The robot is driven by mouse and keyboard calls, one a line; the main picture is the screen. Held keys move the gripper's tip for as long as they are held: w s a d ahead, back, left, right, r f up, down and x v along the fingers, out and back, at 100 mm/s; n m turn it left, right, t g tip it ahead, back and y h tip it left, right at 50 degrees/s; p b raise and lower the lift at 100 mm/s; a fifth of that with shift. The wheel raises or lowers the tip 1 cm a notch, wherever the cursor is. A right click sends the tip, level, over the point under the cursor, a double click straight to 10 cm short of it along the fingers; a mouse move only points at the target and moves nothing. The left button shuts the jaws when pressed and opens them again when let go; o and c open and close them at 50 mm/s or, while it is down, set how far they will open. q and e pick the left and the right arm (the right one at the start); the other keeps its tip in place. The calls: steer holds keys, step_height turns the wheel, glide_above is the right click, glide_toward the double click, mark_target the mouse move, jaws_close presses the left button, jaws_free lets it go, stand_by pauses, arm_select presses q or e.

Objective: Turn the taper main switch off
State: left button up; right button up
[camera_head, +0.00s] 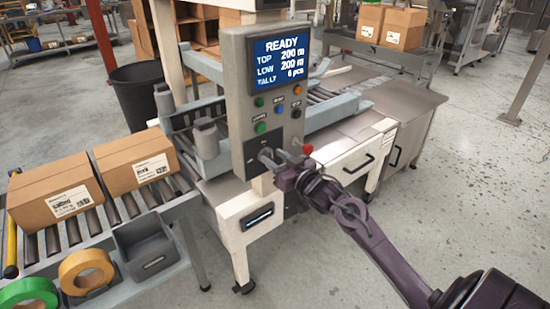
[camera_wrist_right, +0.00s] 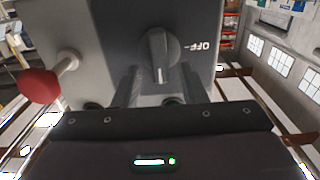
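The taper's control panel (camera_head: 236,110) stands upright, and its lit display (camera_head: 282,62) reads READY. The main switch is a grey rotary knob (camera_wrist_right: 159,55) on a dark plate (camera_wrist_right: 205,68). In the wrist view its grip ridge runs up and down, and an OFF mark (camera_wrist_right: 197,46) appears upside down to its right. My right gripper (camera_head: 279,160) is at the panel's lower part, facing the plate. Its fingers (camera_wrist_right: 158,88) are apart, one below each side of the knob, with no visible grip on it. In the head view the gripper partly hides the switch.
A red knob (camera_head: 308,149) sits just right of my right gripper; it also shows in the wrist view (camera_wrist_right: 38,85). Coloured buttons (camera_head: 278,108) are above the switch. Two cartons (camera_head: 135,161) lie on the roller conveyor (camera_head: 95,222) at left. Open floor (camera_head: 460,200) lies to the right.

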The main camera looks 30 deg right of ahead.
arm_select(q)
steer(key=shift+w+r, duration=0.1)
steer(key=shift+w, duration=0.3)
arm_select(e)
steer(key=shift+w, duration=0.2)
jaws_close()
arm_select(q)
steer(key=shift+s, duration=0.1)
